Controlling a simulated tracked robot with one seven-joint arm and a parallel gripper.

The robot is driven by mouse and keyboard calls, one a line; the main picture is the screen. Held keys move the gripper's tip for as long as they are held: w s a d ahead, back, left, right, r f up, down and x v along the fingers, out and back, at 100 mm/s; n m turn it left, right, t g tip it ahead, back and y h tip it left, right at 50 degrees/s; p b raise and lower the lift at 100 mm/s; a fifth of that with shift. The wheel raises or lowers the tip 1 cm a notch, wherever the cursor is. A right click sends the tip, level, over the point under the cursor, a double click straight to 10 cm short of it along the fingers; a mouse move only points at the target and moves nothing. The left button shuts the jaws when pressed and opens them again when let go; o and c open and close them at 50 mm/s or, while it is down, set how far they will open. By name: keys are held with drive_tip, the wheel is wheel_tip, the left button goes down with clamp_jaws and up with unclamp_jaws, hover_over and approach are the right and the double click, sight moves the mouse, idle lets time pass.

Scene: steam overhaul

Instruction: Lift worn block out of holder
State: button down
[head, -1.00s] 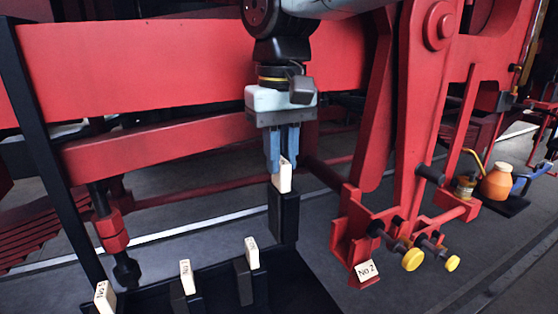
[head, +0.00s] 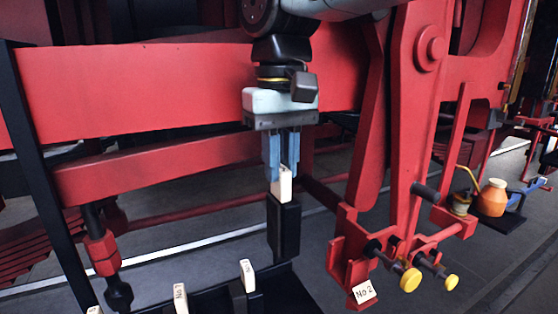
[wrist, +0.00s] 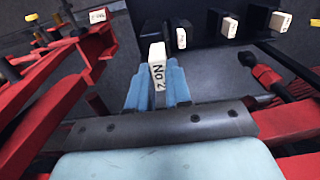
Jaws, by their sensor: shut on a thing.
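My gripper (head: 282,172) points down in the middle of the head view, its blue fingers shut on a white block (head: 281,186). In the wrist view this block (wrist: 157,66) stands between the fingers and reads "No 2". Its lower end meets the top of an upright black holder-like piece (head: 284,230). I cannot tell whether the block sits in that piece or has come clear of it. The black piece stands at the back right edge of a black tray (head: 300,292).
Several other white labelled blocks, such as one (head: 248,275), stand in the black tray. A red bracket (head: 347,255) with a "No 2" tag (head: 363,292) and yellow knobs is to the right. Red beams (head: 180,85) lie behind my gripper. An orange pot (head: 492,197) stands far right.

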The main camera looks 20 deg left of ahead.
drive_tip(key=s+d, duration=0.7)
drive_tip(key=d, duration=0.2)
drive_tip(key=shift+s, duration=0.3)
idle(0.5)
